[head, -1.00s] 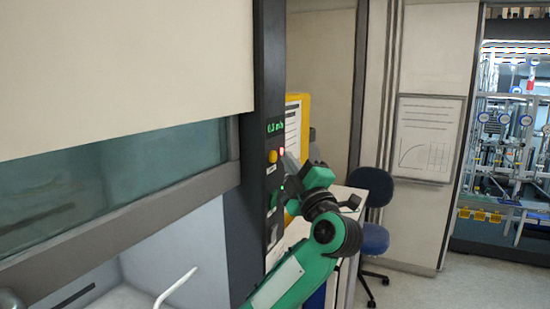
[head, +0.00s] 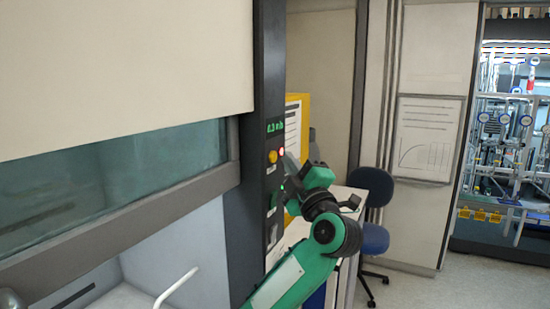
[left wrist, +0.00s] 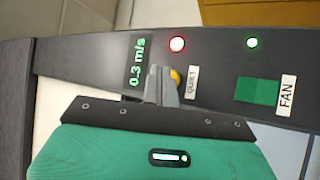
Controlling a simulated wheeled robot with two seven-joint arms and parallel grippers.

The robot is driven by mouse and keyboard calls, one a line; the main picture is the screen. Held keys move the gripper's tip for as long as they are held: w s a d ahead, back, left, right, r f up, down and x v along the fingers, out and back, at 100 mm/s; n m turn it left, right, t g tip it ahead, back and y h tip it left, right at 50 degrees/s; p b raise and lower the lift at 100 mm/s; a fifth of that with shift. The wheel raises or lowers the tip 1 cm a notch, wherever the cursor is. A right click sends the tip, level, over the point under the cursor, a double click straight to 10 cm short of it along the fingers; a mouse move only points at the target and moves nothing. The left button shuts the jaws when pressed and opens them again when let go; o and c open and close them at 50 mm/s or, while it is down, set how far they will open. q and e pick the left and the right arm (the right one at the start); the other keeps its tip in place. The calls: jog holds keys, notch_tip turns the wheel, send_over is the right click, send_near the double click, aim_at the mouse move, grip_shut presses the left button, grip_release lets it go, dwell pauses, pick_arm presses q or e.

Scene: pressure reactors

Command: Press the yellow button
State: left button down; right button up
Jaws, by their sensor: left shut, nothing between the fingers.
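The yellow button (head: 273,157) sits on the dark vertical panel of the fume hood, just below the green display. In the left wrist view the button (left wrist: 176,77) shows only in part, behind my finger tips and beside the "QUIET" label. My left gripper (head: 290,161) is at the panel in the head view, just right of the button. Its fingers are shut and empty, with the tips (left wrist: 160,74) at the button's edge. I cannot tell whether they touch it. My right gripper is not in view.
The panel also has a "0.3 m/s" display (left wrist: 137,62), a lit red lamp (left wrist: 177,44), a lit green lamp (left wrist: 252,42) and a green FAN button (left wrist: 257,91). A blue chair (head: 373,237) and white cabinet stand beyond my arm. The hood sash (head: 120,175) is at left.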

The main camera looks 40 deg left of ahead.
pick_arm(q)
jog(key=shift+a, duration=0.1)
jog(key=shift+s+a+p, duration=0.1)
jog(key=shift+a+p, duration=0.25)
jog(key=shift+p, duration=0.05)
jog(key=shift+s+a+p, duration=0.1)
jog(key=shift+a+p, duration=0.2)
jog(key=shift+a, duration=0.05)
dwell(0.6)
jog(key=shift+d, duration=0.15)
jog(key=shift+w+d+p, duration=0.2)
jog(key=shift+d+p, duration=0.25)
jog(key=shift+d, duration=0.2)
